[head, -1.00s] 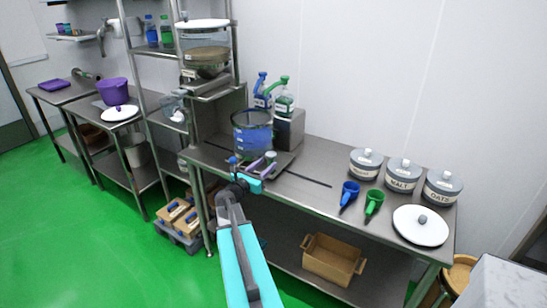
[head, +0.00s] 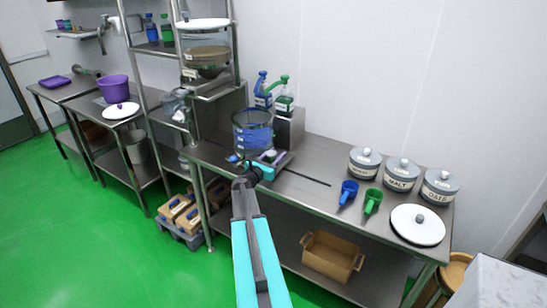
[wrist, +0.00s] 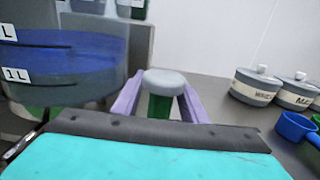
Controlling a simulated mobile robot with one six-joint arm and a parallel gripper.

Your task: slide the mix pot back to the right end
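The mix pot (head: 252,129) is a clear round vessel with blue bands, upright on a carriage at the left end of the dark slot in the steel bench. In the wrist view the pot (wrist: 70,62) fills the left side, with level marks. A post with a grey cap (wrist: 166,80) and green stem stands at its right; its join to the carriage is hidden. My gripper (head: 266,160) is at this post. Its lavender fingers (wrist: 162,98) are on either side of the stem, apart, with small gaps showing. The fingertips are partly hidden behind the cap.
The dark slot (head: 305,178) runs right along the bench, clear of objects. Blue (head: 348,191) and green (head: 372,201) scoops, lidded canisters (head: 402,172) and a white lid (head: 417,225) stand farther right. A grey dispenser (head: 290,128) is behind the pot.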

